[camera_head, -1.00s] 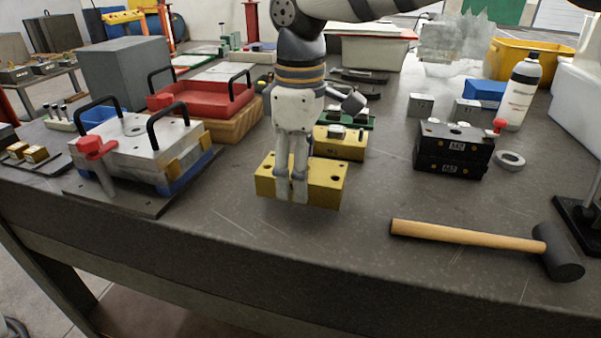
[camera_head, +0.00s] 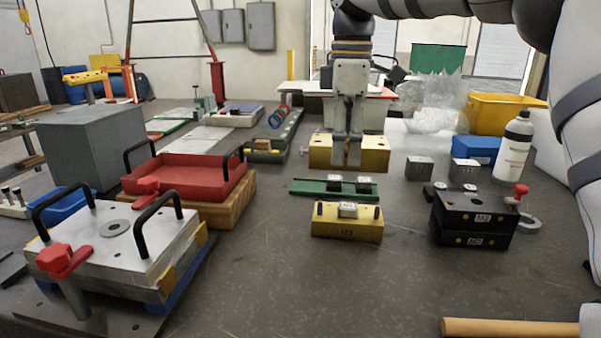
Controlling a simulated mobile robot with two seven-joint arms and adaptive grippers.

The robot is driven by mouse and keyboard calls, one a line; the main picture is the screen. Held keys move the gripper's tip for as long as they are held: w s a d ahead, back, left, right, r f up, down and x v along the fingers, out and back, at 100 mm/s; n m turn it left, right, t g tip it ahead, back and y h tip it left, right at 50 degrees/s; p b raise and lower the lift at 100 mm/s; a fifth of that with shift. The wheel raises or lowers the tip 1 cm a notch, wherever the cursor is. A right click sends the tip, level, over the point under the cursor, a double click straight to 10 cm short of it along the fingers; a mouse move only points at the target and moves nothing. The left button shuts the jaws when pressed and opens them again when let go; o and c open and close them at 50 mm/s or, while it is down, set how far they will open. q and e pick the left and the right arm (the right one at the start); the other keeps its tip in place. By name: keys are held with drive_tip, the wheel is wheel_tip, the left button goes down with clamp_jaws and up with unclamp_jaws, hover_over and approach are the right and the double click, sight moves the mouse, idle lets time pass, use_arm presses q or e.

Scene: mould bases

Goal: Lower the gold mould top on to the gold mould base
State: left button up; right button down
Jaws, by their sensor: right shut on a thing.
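The gold mould top (camera_head: 375,157) is a yellow block hanging level from my right gripper (camera_head: 347,138), which points straight down and is shut on it. The gold mould base (camera_head: 345,230) sits on the bench below it in the picture. The base has a grey metal insert (camera_head: 348,210) on its top face, a dark pin near each end and a marking on its front. The two gold parts are clearly apart, with a visible gap between them. The top's underside is hidden. My left gripper is not in view.
A green plate (camera_head: 305,187) with small metal blocks lies just behind the base. A black mould stack (camera_head: 472,215) stands to the right. A red tray (camera_head: 185,177) and a grey mould with black handles (camera_head: 85,238) stand left. The bench in front of the base is clear.

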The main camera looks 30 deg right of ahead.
drive_tip(key=shift+s+d+f, duration=0.2)
drive_tip(key=shift+s, duration=0.05)
hover_over(346, 205)
drive_tip(key=shift+f, duration=2.65)
drive_tip(key=shift+f, duration=1.55)
drive_tip(key=shift+c, duration=2.3)
unclamp_jaws()
drive_tip(key=shift+a, duration=0.1)
drive_tip(key=shift+f, duration=0.15)
wheel_tip(346, 205, up, 12)
drive_tip(key=shift+r, duration=0.15)
drive_tip(key=shift+s, duration=0.1)
